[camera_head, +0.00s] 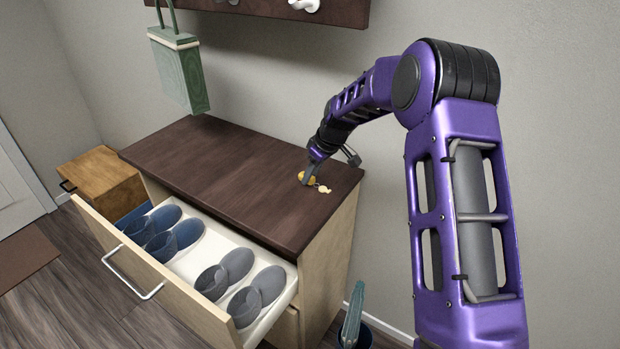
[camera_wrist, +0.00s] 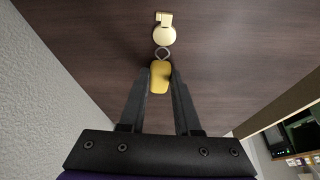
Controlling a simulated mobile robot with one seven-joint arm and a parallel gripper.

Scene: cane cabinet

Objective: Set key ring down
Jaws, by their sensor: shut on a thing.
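The key ring (camera_wrist: 160,75) has a yellow fob, a small metal ring and a pale gold key (camera_wrist: 164,30). In the wrist view my gripper (camera_wrist: 160,82) is shut on the yellow fob, with the ring and key extending beyond the fingertips. In the head view my gripper (camera_head: 308,172) is at the right part of the dark brown cabinet top (camera_head: 225,175), and the key ring (camera_head: 323,188) shows at its tip. The key ring is at or just above the top; I cannot tell whether it touches.
The cabinet's drawer (camera_head: 175,275) is pulled open, with several grey-blue slippers (camera_head: 238,263) inside. A green bag (camera_head: 180,75) hangs above the cabinet's left back. A wooden box (camera_head: 105,178) stands at left. Most of the cabinet top is clear.

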